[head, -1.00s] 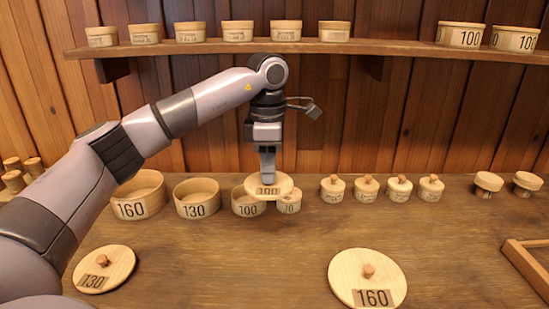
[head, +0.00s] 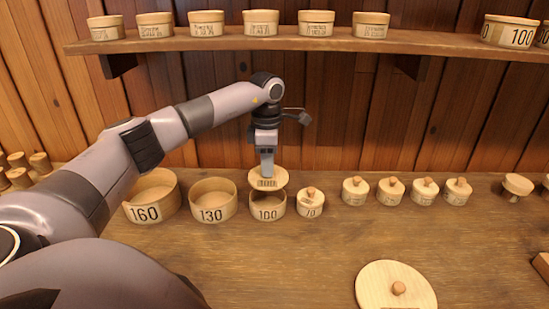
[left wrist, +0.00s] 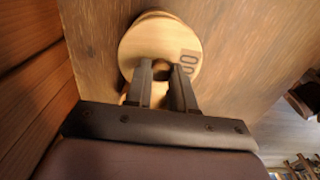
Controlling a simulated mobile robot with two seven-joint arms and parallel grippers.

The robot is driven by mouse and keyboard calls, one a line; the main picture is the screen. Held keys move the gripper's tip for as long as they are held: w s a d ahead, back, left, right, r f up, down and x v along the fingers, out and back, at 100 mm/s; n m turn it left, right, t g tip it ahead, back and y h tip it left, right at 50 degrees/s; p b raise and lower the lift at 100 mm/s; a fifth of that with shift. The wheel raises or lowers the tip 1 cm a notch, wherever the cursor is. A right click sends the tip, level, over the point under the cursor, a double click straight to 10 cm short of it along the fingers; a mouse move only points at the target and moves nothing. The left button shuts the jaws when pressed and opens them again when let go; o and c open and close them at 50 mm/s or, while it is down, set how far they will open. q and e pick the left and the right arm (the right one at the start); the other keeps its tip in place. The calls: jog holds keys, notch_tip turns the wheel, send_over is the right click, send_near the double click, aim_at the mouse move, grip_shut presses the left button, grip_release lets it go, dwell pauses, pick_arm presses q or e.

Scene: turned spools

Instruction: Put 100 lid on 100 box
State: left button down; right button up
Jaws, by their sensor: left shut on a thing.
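The 100 lid (head: 280,180) is a round wooden disc with a label on its edge. My left gripper (head: 267,170) is shut on its knob and holds it above the 100 box (head: 268,214). The 100 box is round, open and stands on the table. The lid appears slightly tilted, with a dark gap between it and the box front. In the left wrist view the lid (left wrist: 140,55) lies under the fingers (left wrist: 162,85), its label at the right. The box is mostly hidden there. My right gripper is in neither view.
Open 160 box (head: 146,214) and 130 box (head: 211,214) stand to the left. The lidded 70 box (head: 310,211) is close on the right, with several small lidded boxes beyond. The 160 lid (head: 380,285) lies in front. A shelf (head: 330,45) holds more boxes.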

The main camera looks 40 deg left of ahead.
aim_at(267, 180)
pick_arm(q)
jog(key=shift+a+f, duration=0.15)
jog(key=shift+f+b, duration=0.85)
jog(key=shift+f, duration=0.65)
jog(key=shift+f+b, duration=0.65)
jog(key=shift+b, duration=0.05)
jog(key=shift+f, duration=0.3)
jog(key=shift+p, duration=0.35)
jog(key=shift+f, duration=0.15)
jog(key=shift+c, duration=2.4)
grip_release()
